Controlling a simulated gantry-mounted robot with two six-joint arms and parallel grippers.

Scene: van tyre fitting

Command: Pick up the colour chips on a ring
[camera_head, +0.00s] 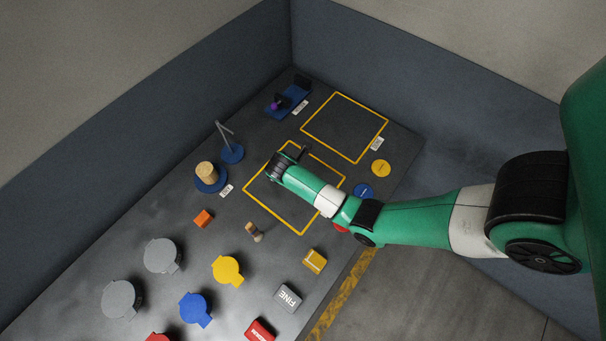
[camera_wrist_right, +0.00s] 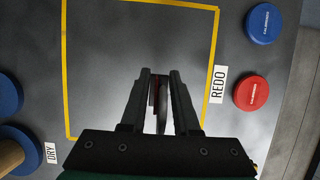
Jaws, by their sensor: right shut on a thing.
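My right gripper (camera_head: 290,153) reaches in from the right over the nearer yellow-outlined square. In the right wrist view the gripper (camera_wrist_right: 160,74) is shut on a thin thing seen edge-on, grey with a strip of red, which I take to be the colour chips (camera_wrist_right: 163,108). Their ring cannot be made out. In the head view the chips are mostly hidden by the gripper, and I cannot tell how high they are held. My left gripper is not in view.
A second yellow-outlined square (camera_head: 310,127) lies behind. Yellow (camera_head: 381,168) and blue (camera_head: 363,191) discs stand at the right edge. A blue stand (camera_head: 232,153), a wooden-topped blue base (camera_head: 210,185) and several lidded tins (camera_head: 195,308) stand left and in front. Low walls close the back.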

